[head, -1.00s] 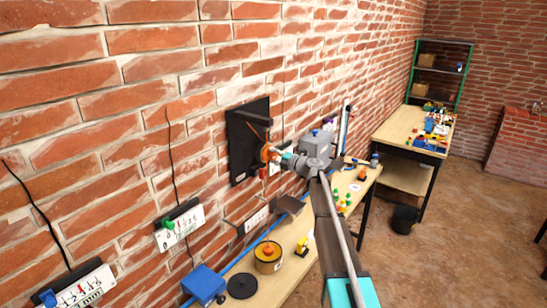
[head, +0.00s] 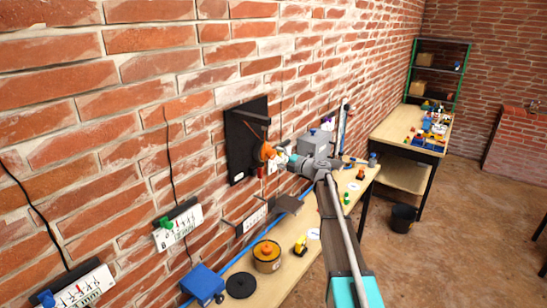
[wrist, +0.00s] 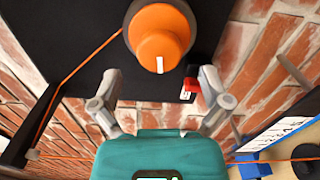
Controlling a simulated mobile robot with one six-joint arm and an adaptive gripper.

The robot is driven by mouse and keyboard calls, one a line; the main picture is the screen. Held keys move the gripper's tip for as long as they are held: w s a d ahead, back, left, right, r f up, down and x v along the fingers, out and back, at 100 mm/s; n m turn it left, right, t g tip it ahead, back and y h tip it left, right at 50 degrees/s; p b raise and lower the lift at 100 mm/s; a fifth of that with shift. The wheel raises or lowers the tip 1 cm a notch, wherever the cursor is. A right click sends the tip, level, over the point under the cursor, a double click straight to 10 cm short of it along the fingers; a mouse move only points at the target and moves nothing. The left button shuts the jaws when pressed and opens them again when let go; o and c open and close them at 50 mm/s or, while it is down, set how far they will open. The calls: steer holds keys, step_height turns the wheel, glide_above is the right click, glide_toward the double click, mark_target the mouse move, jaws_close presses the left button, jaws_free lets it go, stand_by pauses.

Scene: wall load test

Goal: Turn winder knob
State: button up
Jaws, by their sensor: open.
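The winder knob is orange with a white mark on its face; it sits on a black panel on the brick wall. It shows in the head view (head: 267,151) and, at the top middle, in the wrist view (wrist: 158,48), where its white mark points down. My gripper (head: 279,156) is in front of the knob. In the wrist view my gripper's two grey fingers (wrist: 160,84) are spread wide and empty, below the knob in the picture. I see no contact with the knob. An orange cord (wrist: 85,63) runs from the knob to the lower left.
A red and white tag (wrist: 191,88) hangs beside the knob. A grey box (head: 314,145) is on the wall to the right. Below, a wooden bench (head: 291,268) holds an orange-topped pot (head: 267,258) and a blue box (head: 202,284). Scale plates (head: 178,226) hang at left.

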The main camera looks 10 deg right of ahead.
mark_target(274, 155)
steer(key=v, duration=0.8)
steer(key=shift+d, duration=0.15)
steer(key=shift+s, duration=0.1)
steer(key=m, duration=1.2)
steer(key=d+m, duration=0.1)
steer(key=m, duration=1.1)
steer(key=s+m, duration=0.1)
steer(key=m, duration=1.1)
steer(key=shift+d+r, duration=0.1)
steer(key=shift+d, duration=0.2)
steer(key=shift+w+a, duration=0.1)
steer(key=x, duration=1.3)
steer(key=shift+w+a, duration=0.15)
steer(key=shift+a, duration=0.1)
